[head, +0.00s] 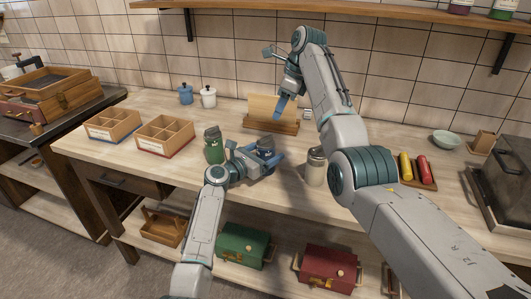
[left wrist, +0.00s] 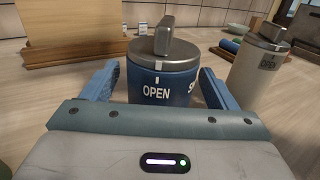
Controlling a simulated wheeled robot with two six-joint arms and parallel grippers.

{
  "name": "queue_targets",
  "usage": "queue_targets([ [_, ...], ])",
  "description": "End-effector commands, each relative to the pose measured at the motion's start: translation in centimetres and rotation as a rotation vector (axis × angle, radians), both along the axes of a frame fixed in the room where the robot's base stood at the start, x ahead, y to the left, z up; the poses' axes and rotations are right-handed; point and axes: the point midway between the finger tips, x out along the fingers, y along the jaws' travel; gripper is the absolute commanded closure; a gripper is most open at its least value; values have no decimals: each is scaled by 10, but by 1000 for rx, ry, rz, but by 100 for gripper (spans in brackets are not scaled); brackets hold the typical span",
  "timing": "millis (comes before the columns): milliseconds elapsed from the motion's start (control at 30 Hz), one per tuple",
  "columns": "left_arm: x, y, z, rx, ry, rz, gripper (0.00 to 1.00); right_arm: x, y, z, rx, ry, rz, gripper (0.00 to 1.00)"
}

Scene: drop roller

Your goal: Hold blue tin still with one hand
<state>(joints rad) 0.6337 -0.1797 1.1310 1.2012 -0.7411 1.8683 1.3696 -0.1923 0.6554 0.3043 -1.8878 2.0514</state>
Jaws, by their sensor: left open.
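The blue tin (left wrist: 160,84) has a grey metal lid with an upright knob, and "OPEN" is written on its side. It stands upright on the wooden counter, and its dark lid shows in the head view (head: 265,143). My left gripper (left wrist: 155,88) is open, with one blue finger on each side of the tin. Gaps show between the fingers and the tin's wall. In the head view the left gripper (head: 264,157) is low around the tin. My right gripper (head: 281,106) is above the counter behind the tin, blue fingers pointing down; its opening is unclear.
A green tin (head: 214,151) stands left of the blue tin, a cream tin (head: 315,172) to the right. A wooden stand (head: 271,123) is behind. Two divided boxes (head: 165,138) sit at left, red and yellow rolls (head: 421,169) at right. Some counter at front left is clear.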

Motion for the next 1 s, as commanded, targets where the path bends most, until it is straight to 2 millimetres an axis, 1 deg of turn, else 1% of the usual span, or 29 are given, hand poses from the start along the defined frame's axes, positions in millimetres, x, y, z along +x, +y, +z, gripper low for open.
queue_targets([
  [67, 0, 0, 0, 0, 0, 0, 21, 0, 0, 0, 0, 0, 0, 64],
  [100, 0, 0, 0, 0, 0, 0, 29, 0, 0, 0, 0, 0, 0, 64],
  [167, 0, 0, 0, 0, 0, 0, 41, 0, 0, 0, 0, 0, 0, 64],
  [300, 0, 0, 0, 0, 0, 0, 69, 0, 0, 0, 0, 0, 0, 64],
  [333, 0, 0, 0, 0, 0, 0, 73, 0, 0, 0, 0, 0, 0, 64],
  [400, 0, 0, 0, 0, 0, 0, 73, 0, 0, -1, 2, 0, 0, 50],
  [500, 0, 0, -1, 0, 0, 0, 73, 1, 3, -6, 28, -11, -2, 33],
  [633, 0, 0, -1, 0, 0, 0, 73, 2, 12, -24, 126, -47, -9, 33],
  [767, 0, 0, 0, 0, 0, 0, 73, 1, 27, -46, 291, -106, -31, 33],
  [867, 0, 0, 0, 0, 0, 0, 73, -5, 36, -58, 433, -154, -56, 33],
  [1000, 0, 0, -1, 1, 1, 0, 73, -20, 44, -70, 632, -210, -99, 33],
])
